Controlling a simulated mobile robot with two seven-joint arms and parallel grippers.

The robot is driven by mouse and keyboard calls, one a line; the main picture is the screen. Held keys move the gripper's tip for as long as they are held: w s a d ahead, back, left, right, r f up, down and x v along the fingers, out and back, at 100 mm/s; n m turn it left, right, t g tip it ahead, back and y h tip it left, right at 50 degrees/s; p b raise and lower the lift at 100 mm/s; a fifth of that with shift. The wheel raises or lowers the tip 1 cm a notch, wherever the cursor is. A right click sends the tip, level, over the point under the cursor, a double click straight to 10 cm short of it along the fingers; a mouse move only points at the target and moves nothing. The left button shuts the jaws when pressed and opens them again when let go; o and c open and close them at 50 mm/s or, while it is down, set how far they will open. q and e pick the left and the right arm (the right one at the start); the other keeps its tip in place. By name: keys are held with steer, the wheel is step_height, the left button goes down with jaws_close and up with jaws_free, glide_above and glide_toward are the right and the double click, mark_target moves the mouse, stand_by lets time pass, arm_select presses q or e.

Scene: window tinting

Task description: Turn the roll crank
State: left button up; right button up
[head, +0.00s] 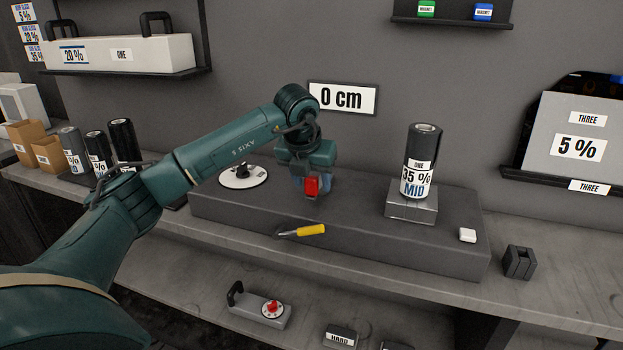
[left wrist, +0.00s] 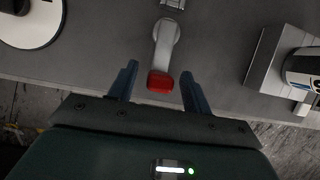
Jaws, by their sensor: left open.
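The roll crank shows in the left wrist view as a pale grey lever (left wrist: 165,47) on a round pivot, with a red knob (left wrist: 160,82) at its near end. In the head view the red knob (head: 312,186) is in front of my left gripper (head: 311,183). My left gripper is open, with its two blue fingers (left wrist: 159,78) on either side of the knob, apart from it as far as I can see. The lever is mostly hidden by my gripper in the head view. My right gripper is out of view.
A film roll labelled 35 % MID (head: 421,160) stands on a metal block (head: 411,206) to the right. A yellow-handled tool (head: 308,231) lies in front. A sign reading 0 cm (head: 342,98) hangs behind. A white disc (head: 243,177) lies to the left.

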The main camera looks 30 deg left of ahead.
arm_select(q)
steer(key=shift+c, duration=0.4)
jaws_close()
